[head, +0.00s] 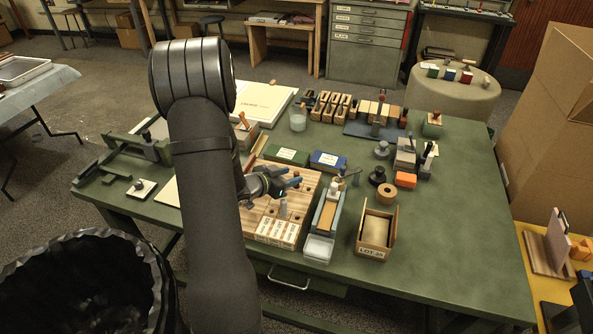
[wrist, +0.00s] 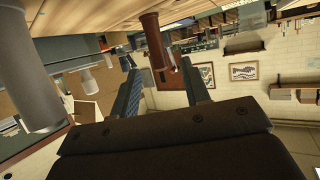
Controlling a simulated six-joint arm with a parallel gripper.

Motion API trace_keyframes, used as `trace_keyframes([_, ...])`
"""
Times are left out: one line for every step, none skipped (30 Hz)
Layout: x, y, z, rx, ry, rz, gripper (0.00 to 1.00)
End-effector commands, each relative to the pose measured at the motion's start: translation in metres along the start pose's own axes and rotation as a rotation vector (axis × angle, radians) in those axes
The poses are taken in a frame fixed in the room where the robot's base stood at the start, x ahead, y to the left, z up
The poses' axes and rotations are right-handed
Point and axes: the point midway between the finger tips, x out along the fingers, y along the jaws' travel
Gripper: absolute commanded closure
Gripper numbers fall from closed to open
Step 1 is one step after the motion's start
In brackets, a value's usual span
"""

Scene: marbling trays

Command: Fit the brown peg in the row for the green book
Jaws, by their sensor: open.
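My gripper (head: 289,187) is open over the wooden peg board (head: 312,183) in the head view. In the wrist view the gripper's two fingers (wrist: 158,72) spread apart, with the brown peg (wrist: 153,42) showing between or just beyond their tips; the exact depth is unclear. That view is turned over, and the peg's far end meets the wooden surface. I cannot make out the brown peg in the head view. A grey peg (head: 283,208) stands on the board near the gripper; a grey peg also shows at left in the wrist view (wrist: 35,95). The green book (head: 287,156) lies behind the board.
A blue book (head: 328,161) lies right of the green one. White label cards (head: 277,232) sit at the board's front. A narrow tray (head: 326,215) and the LOT box (head: 375,236) stand to the right. The table's right side (head: 460,220) is clear.

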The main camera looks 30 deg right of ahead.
Motion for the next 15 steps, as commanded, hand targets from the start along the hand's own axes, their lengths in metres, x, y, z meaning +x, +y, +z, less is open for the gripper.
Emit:
trace_keyframes([-0.014, -0.002, -0.001, -0.001, 0.0, -0.006, 0.57])
trace_keyframes([-0.022, -0.002, 0.0, -0.001, 0.0, -0.006, 0.57])
trace_keyframes([-0.032, -0.002, -0.001, -0.002, 0.001, -0.006, 0.57])
trace_keyframes([-0.039, -0.002, -0.001, -0.001, 0.001, -0.006, 0.57])
trace_keyframes([-0.046, -0.002, -0.001, -0.002, 0.001, -0.006, 0.57])
trace_keyframes([-0.056, -0.001, 0.0, -0.002, 0.0, -0.006, 0.57])
trace_keyframes([-0.062, -0.002, -0.001, -0.001, 0.001, -0.007, 0.57])
trace_keyframes([-0.069, -0.002, 0.0, -0.001, 0.001, -0.006, 0.57])
trace_keyframes([-0.078, -0.001, -0.001, -0.001, 0.001, -0.006, 0.57])
trace_keyframes([-0.084, -0.001, 0.0, -0.001, 0.0, -0.006, 0.57])
trace_keyframes([-0.09, -0.002, 0.0, -0.001, 0.001, -0.006, 0.57])
trace_keyframes([-0.098, -0.001, 0.0, 0.0, 0.0, -0.006, 0.57])
trace_keyframes([-0.103, -0.001, 0.0, -0.001, 0.001, -0.006, 0.57])
trace_keyframes([-0.108, -0.001, 0.0, -0.001, 0.001, -0.005, 0.57])
trace_keyframes([-0.114, -0.001, 0.0, -0.001, 0.001, -0.005, 0.57])
